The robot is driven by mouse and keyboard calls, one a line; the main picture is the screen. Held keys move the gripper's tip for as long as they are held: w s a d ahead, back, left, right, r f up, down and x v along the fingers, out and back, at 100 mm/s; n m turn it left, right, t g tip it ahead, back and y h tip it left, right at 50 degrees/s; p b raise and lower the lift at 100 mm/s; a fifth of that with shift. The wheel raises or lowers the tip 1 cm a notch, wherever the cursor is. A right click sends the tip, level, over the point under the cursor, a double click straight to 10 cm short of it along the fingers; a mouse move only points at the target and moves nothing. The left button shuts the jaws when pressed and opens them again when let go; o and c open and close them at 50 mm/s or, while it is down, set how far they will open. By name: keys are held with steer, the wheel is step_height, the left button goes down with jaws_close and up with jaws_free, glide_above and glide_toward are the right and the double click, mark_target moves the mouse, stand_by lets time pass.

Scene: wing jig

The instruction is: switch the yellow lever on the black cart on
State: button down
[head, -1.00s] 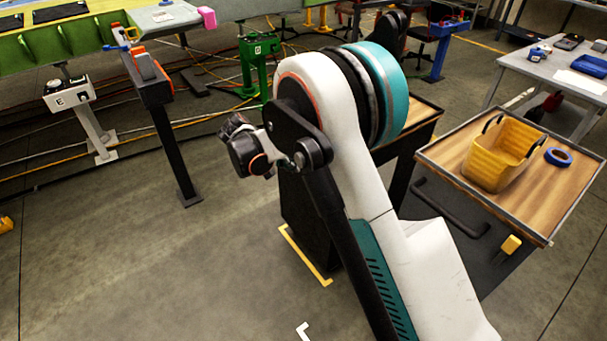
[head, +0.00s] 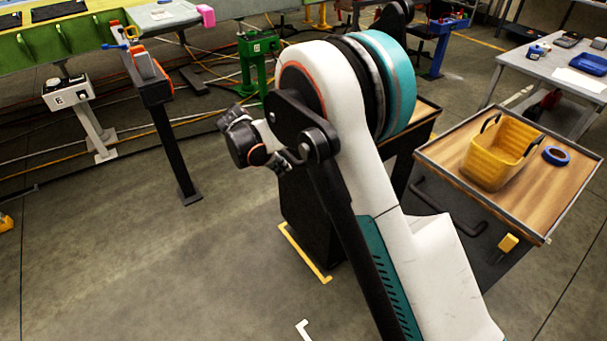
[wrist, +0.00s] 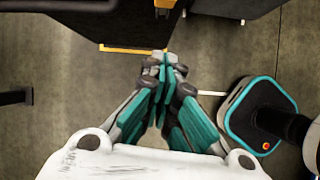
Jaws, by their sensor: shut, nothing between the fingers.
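The black cart (head: 485,262) has a wood-coloured top and stands at the right in the head view. The yellow lever (head: 508,243) sticks out from its side below the top edge. In the wrist view, a dark body (wrist: 225,8) fills the upper edge, with a small yellow piece (wrist: 165,4) cut off by the frame; I cannot tell surely if it is the lever. My gripper (wrist: 163,58) is shut and empty, its teal fingers together, below that yellow piece and apart from it in the picture. In the head view I cannot make out the fingers.
A yellow basket (head: 497,152) and a blue tape roll (head: 556,156) rest on the cart top. A dark handle bar (head: 450,207) runs along its side. Yellow floor marking (head: 303,254) lies beside a black cabinet. A black post (head: 175,150) stands left. Open floor lies front left.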

mark_target(317, 178)
steer(key=w+d+f+n+b, duration=0.1)
steer(key=w+d+f+b, duration=0.3)
steer(key=d+f, duration=0.3)
steer(key=shift+w+f+n+b, duration=0.3)
steer(key=shift+w+f+b, duration=0.05)
steer(key=shift+f, duration=0.05)
stand_by(0.5)
steer(key=w+d, duration=0.1)
steer(key=w+d+r+g+y+p, duration=0.1)
steer(key=shift+d+r+p, duration=0.2)
steer(key=shift+d+p, duration=0.1)
steer(key=shift+d, duration=0.05)
steer(key=shift+s+a, duration=0.1)
